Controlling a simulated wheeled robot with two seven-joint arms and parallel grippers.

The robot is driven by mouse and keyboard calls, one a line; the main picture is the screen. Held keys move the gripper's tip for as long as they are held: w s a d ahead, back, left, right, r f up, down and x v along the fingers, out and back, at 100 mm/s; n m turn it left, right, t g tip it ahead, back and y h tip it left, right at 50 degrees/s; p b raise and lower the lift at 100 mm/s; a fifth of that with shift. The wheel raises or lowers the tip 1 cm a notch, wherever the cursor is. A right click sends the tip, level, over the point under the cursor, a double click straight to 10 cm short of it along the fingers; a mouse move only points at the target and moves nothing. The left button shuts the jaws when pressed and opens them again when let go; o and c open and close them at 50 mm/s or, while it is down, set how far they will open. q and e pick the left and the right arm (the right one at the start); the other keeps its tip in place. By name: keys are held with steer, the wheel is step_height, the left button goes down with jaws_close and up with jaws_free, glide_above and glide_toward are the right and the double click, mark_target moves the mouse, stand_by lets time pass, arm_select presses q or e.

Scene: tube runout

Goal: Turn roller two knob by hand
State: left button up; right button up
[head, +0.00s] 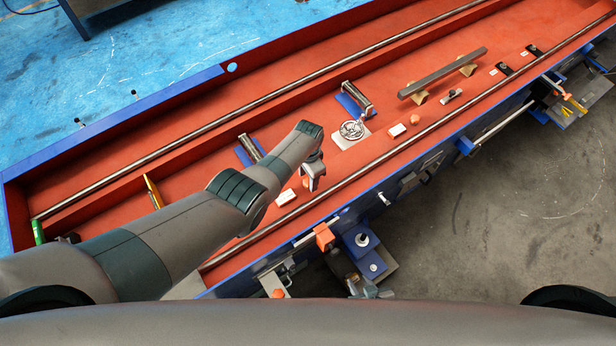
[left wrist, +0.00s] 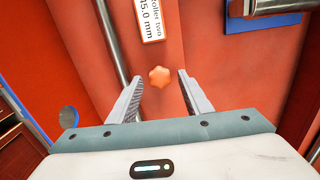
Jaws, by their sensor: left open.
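The roller two knob (left wrist: 160,77), a small orange star-shaped knob on the red bed, shows in the left wrist view, ahead of and between my left gripper's (left wrist: 158,92) two fingers. The fingers are open and apart from it on both sides. A white label (left wrist: 152,18) reading "roller two" and "15.0 mm" sits beside the knob. In the head view my left gripper (head: 313,178) points down over the red bed, beside a white label (head: 286,197). The gripper hides the knob there. My right gripper is not in view.
A long steel rod (head: 330,192) runs along the bed's near side. A roller on a blue plate (head: 349,104), a round dial (head: 352,130), another orange knob (head: 415,119) and a raised bar (head: 440,74) lie farther right. Blue walls edge the red bed (head: 110,170).

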arm_select(q)
steer(key=shift+r+p, duration=2.45)
steer(key=shift+r, duration=0.3)
step_height(320, 180, up, 17)
steer(key=p, duration=0.1)
steer(key=shift+r, duration=0.15)
